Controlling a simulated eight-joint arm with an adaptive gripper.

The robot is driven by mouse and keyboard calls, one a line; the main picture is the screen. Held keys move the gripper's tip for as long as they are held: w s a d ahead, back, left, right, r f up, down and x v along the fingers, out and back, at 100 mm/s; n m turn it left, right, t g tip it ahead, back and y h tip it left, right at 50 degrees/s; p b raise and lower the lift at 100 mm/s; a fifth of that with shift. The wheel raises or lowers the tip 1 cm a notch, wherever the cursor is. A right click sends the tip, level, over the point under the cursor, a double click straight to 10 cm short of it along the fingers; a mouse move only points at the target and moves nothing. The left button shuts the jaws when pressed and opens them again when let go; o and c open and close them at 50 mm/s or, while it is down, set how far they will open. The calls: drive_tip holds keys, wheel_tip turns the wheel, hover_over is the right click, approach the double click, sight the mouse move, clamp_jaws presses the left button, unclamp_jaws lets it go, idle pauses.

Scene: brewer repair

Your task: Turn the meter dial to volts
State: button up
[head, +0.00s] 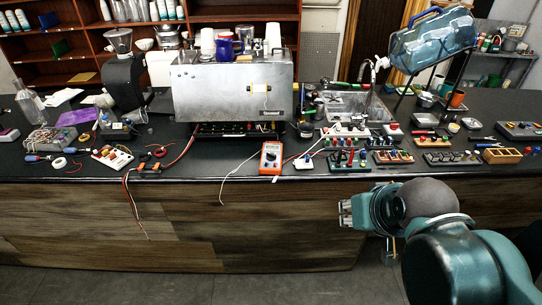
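The orange multimeter (270,158) lies near the front edge of the black counter, in front of the steel brewer. A grey display is at its top and a dark round dial in its middle. The dial's setting is too small to read. A white lead hangs from the left of the meter over the counter edge, and a red lead runs off to its right. My gripper (343,212) is in front of the counter, below its top, to the right of the meter and well apart from it. Its fingers are small and seen from the side. Nothing shows in it.
The steel brewer (232,90) stands behind the meter. A white switch board (112,157) and wires lie left. The counter (225,170) just left of the meter is mostly clear.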

drive_tip(key=w+a+r+n+g+p, duration=0.25)
drive_tip(key=w+r, duration=0.35)
drive_tip(key=w, duration=0.5)
drive_tip(key=n+g+p, duration=0.5)
drive_tip(key=n+p, duration=0.2)
drive_tip(key=n, duration=0.2)
hover_over(270, 153)
drive_tip(key=shift+m, duration=0.25)
wheel_tip(270, 153, down, 15)
drive_tip(key=shift+f, duration=0.1)
drive_tip(key=shift+f+p, duration=0.35)
drive_tip(key=shift+f, duration=3.5)
